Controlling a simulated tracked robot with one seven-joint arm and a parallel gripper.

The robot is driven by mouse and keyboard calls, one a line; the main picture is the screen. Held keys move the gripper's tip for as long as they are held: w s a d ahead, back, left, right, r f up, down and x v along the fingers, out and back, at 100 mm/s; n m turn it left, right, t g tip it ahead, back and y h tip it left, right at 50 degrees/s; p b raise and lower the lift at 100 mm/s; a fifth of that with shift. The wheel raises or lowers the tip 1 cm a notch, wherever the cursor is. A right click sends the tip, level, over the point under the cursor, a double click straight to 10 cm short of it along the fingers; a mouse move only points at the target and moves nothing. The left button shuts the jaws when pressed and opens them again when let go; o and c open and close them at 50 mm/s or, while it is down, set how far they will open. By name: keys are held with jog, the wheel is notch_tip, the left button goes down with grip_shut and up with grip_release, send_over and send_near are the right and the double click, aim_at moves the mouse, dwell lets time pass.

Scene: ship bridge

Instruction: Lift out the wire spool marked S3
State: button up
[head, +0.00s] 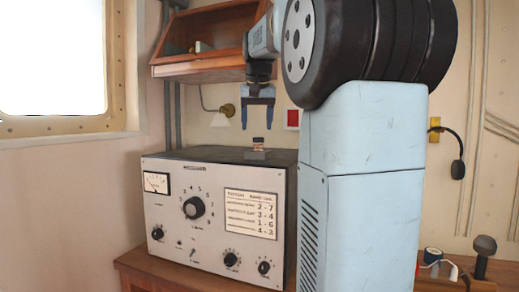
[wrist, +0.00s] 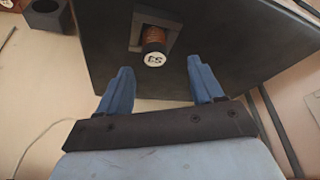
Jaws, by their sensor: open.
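The spool marked S3 (wrist: 154,55) has a copper-brown winding and a white round end cap with dark lettering. It stands in a small grey holder (wrist: 137,32) on the dark top of the equipment box. In the head view the spool (head: 258,143) looks small, upright in its holder (head: 256,155). My gripper (head: 258,123) points down just above it, fingers spread and empty. In the wrist view the fingers (wrist: 160,80) lie on either side below the spool's end cap, not touching it. The spool's lower part is hidden in the holder.
The equipment box (head: 168,218) has a pale front with dials, knobs and a number chart, and stands on a wooden desk. An open wooden shelf (head: 205,70) and a wall lamp (head: 222,117) are behind. A window is at left; small items (head: 436,258) lie at lower right.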

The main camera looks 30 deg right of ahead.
aim_at(258, 140)
jog(key=shift+s+x, duration=0.2)
jog(key=shift+x, duration=1.4)
jog(key=shift+s+x, duration=0.25)
jog(key=shift+x, duration=1.35)
jog(key=shift+d+f, duration=0.15)
jog(key=c, duration=1.1)
jog(key=shift+o, duration=0.2)
jog(key=shift+r, duration=0.5)
notch_tip(258, 140, up, 3)
jog(key=shift+s+f, duration=0.1)
jog(key=shift+s, duration=0.05)
jog(key=s+a+r, duration=0.1)
jog(key=s+r, duration=0.2)
jog(key=s, duration=0.1)
jog(key=s+a+r, duration=0.2)
jog(key=s+r, duration=0.1)
jog(key=s, duration=0.1)
jog(key=s+a+r, duration=0.2)
jog(key=s+r, duration=0.1)
jog(key=s, duration=0.2)
jog(key=shift+r, duration=0.15)
